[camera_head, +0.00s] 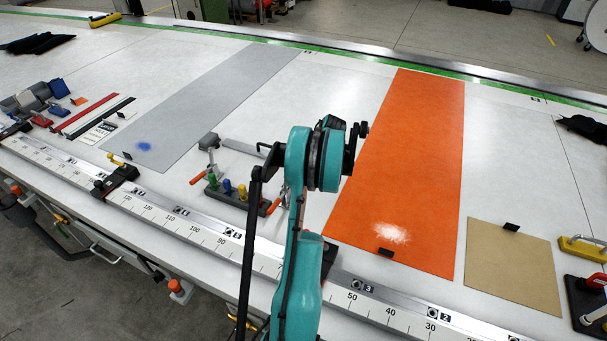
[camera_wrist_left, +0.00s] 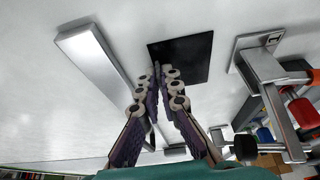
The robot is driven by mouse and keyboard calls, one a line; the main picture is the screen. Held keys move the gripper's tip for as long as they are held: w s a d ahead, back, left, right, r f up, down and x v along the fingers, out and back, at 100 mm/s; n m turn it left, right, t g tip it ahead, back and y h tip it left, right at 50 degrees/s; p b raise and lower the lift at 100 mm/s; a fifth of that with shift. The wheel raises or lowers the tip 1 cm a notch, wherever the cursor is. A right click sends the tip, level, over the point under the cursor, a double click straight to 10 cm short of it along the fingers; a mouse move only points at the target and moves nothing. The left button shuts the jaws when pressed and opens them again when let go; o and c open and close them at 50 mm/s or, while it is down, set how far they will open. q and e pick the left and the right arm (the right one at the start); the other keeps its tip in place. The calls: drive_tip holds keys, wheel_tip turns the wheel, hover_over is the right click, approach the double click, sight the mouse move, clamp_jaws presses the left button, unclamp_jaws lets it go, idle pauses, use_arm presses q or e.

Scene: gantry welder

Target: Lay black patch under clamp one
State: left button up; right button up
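In the left wrist view, the black patch (camera_wrist_left: 190,58) is a flat square over the white surface. My left gripper (camera_wrist_left: 160,70) has its fingertips drawn together at the middle of the patch's left edge and looks shut on it there; the pinched spot is hidden by the fingers. A metal toggle clamp (camera_wrist_left: 268,85) with red-tipped parts stands just right of the patch. In the head view, my teal left arm hides the patch, and clamps with orange-red handles (camera_head: 197,180) stand left of the arm. My right gripper is not in view.
A silver bar (camera_wrist_left: 95,55) lies left of the patch. The head view shows an orange strip (camera_head: 425,130), a grey strip (camera_head: 215,95), a tan sheet (camera_head: 505,265) and a ruler rail (camera_head: 210,235) along the front edge. White table (camera_head: 350,80) is clear behind the arm.

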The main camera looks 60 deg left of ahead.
use_arm(q)
drive_tip(key=o, duration=0.3)
drive_tip(key=shift+o, duration=0.2)
drive_tip(key=shift+r, duration=0.1)
drive_tip(key=p+v, duration=0.3)
drive_tip(key=v, duration=0.8)
drive_tip(key=w+d+r+m+t, duration=0.2)
drive_tip(key=w+d+r+m, duration=0.15)
drive_tip(key=d, duration=0.45)
drive_tip(key=w+d+r+m+t, duration=0.1)
drive_tip(key=w+d+r+m, duration=0.2)
drive_tip(key=d, duration=0.6)
drive_tip(key=w+d+r+m+t, duration=0.25)
drive_tip(key=d+m, duration=0.25)
drive_tip(key=d, duration=0.3)
drive_tip(key=s+d+m+t+h, duration=0.1)
drive_tip(key=s+d+m, duration=0.2)
drive_tip(key=d, duration=0.6)
drive_tip(key=s+d+f+m+t+h, duration=0.1)
drive_tip(key=s+d+m+t, duration=0.1)
drive_tip(key=d+m, duration=0.4)
drive_tip(key=s+d+f+m+t+h, duration=0.1)
drive_tip(key=s+d+m, duration=0.3)
drive_tip(key=d, duration=0.8)
drive_tip(key=shift+f+m+t+h, duration=0.25)
drive_tip(key=shift+m+t+h, duration=0.1)
drive_tip(key=shift+m, duration=0.4)
